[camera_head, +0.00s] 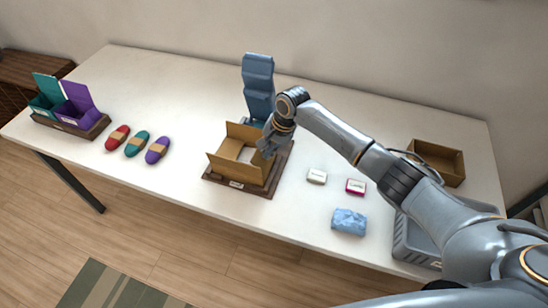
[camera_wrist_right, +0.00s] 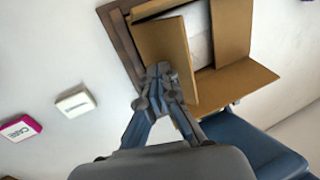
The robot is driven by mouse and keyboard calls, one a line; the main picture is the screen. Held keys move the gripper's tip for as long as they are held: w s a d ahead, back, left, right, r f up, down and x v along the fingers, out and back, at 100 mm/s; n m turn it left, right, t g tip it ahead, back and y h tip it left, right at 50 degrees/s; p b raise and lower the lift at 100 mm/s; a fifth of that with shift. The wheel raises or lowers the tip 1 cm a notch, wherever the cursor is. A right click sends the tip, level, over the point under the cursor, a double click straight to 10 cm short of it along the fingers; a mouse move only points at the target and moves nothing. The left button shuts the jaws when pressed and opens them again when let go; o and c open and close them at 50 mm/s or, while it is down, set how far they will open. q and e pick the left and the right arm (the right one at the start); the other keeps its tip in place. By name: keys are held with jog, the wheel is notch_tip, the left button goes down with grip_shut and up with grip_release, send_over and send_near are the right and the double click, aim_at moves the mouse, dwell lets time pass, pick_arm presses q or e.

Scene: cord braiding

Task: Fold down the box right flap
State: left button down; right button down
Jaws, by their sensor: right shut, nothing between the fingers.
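The open cardboard box (camera_head: 238,173) sits on a dark wooden base (camera_head: 270,190) near the table's middle; it also shows in the right wrist view (camera_wrist_right: 235,82). Its flaps stand up or splay around the opening, and something white shows inside. The right flap (camera_wrist_right: 168,48) is a tan panel beside my right gripper (camera_wrist_right: 160,74), leaning partly over the opening. My right gripper is shut and empty, its fingertips at this flap; whether they touch it I cannot tell. In the head view the right gripper (camera_head: 267,150) is at the box's right side. My left gripper is not in view.
A blue stand (camera_head: 258,85) rises behind the box. A white block (camera_head: 317,176), a pink block (camera_head: 355,187) and a blue packet (camera_head: 349,222) lie to the right. A grey tray (camera_head: 415,245) and brown carton (camera_head: 438,160) stand farther right. Coloured cord bundles (camera_head: 137,143) lie left.

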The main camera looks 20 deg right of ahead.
aim_at(259, 152)
jog(key=shift+w+a+f+b, duration=0.15)
jog(key=shift+w+a+b, duration=0.1)
jog(key=shift+a, duration=0.15)
jog(key=shift+w+a+f+b, duration=0.1)
jog(key=shift+w+a+f, duration=0.05)
jog(key=shift+w+a, duration=0.15)
jog(key=shift+s, duration=0.1)
jog(key=shift+w+a+f+b, duration=0.2)
jog(key=shift+a+f+b, duration=0.1)
jog(key=shift+f+b, duration=0.15)
jog(key=shift+w+a+f, duration=0.2)
jog(key=shift+a, duration=0.1)
